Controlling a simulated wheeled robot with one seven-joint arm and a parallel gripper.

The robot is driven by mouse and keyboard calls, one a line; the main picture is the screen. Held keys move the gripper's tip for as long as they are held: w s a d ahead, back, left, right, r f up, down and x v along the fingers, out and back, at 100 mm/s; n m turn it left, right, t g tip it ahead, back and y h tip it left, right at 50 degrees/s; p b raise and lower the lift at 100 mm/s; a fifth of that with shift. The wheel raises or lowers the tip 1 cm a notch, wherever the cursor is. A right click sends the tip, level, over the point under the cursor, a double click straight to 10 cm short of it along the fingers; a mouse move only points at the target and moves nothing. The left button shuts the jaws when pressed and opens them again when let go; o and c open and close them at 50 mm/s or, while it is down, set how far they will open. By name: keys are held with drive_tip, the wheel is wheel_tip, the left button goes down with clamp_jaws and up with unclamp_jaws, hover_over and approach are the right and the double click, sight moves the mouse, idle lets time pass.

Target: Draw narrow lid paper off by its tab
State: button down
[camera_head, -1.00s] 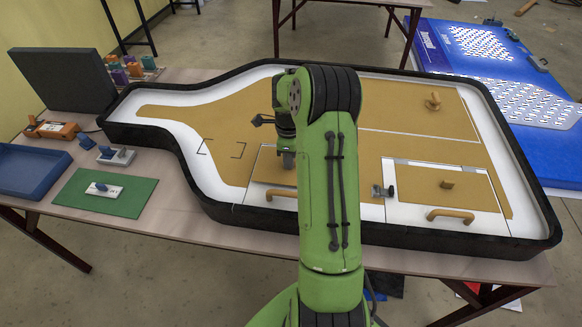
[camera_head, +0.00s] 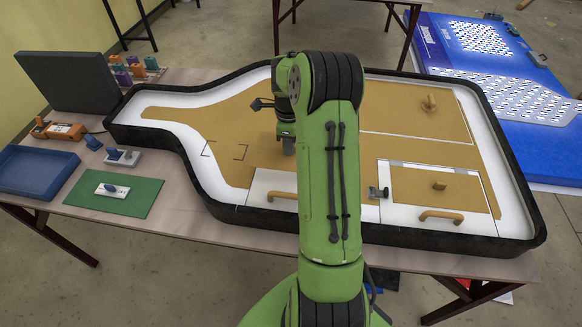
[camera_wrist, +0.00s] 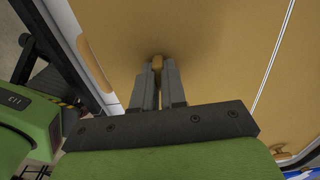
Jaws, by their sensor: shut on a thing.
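My gripper (camera_wrist: 158,75) is shut on a small wooden tab (camera_wrist: 157,61) that stands on tan lid paper (camera_wrist: 215,45), as the wrist view shows. In the head view my arm hides the fingertips and tab; the gripper's dark wrist end shows above the front middle of the black-rimmed board. Below it is a white lid (camera_head: 266,184) with a wooden handle (camera_head: 282,196) at its front edge. My arm hides its right part. The paper's outline cannot be told from the tan sheet (camera_head: 235,125) behind it.
A lid with a tan panel and tab (camera_head: 439,186) lies right, with a handle (camera_head: 441,216) and a metal latch (camera_head: 378,193). A larger tan panel has a knob (camera_head: 430,103). A blue tray (camera_head: 30,171) and green mat (camera_head: 140,196) lie left. The black rim (camera_head: 520,185) stands raised.

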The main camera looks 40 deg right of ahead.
drive_tip(key=shift+r+p, duration=2.2)
drive_tip(key=shift+r, duration=0.75)
